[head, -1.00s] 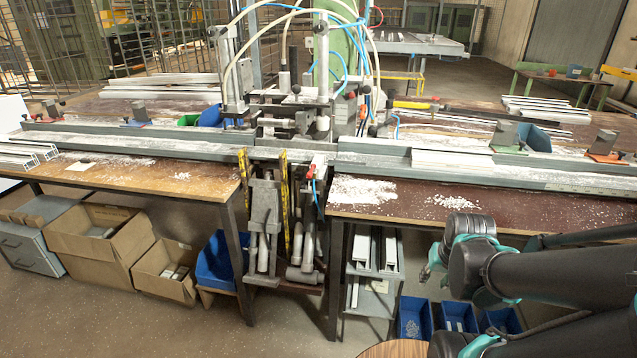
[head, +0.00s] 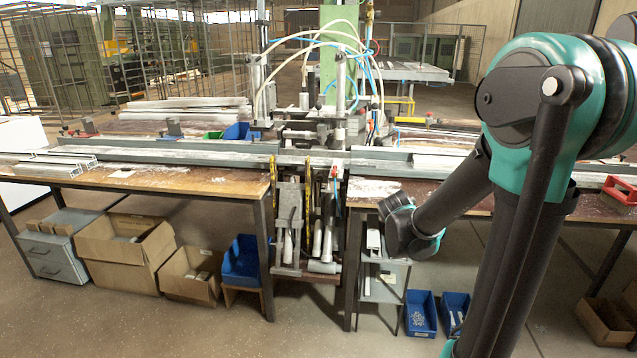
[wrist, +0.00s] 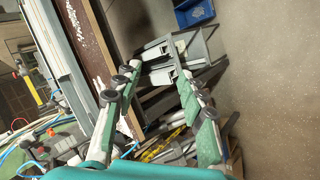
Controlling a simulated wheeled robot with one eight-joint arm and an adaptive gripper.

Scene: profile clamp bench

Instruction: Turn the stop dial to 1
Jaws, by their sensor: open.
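I cannot make out a stop dial or its numbers in either view. The clamp machine (head: 318,130) stands at the middle of the bench, with hoses above it and a long grey rail (head: 210,155) running to both sides. My gripper (wrist: 161,76) is open in the wrist view, its two green fingers apart with nothing held between them. In the wrist view the bench edge and rail lie to the left of the fingers. In the head view my forearm and wrist reach down at the right of the machine, and the fingers cannot be made out.
My arm hides much of the right bench. A red object (head: 619,190) lies at its far right. Blue bins (head: 421,314) stand on the floor below, with cardboard boxes (head: 124,240) under the left bench. A grey shelf stand (head: 385,282) is under the right bench. The front floor is clear.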

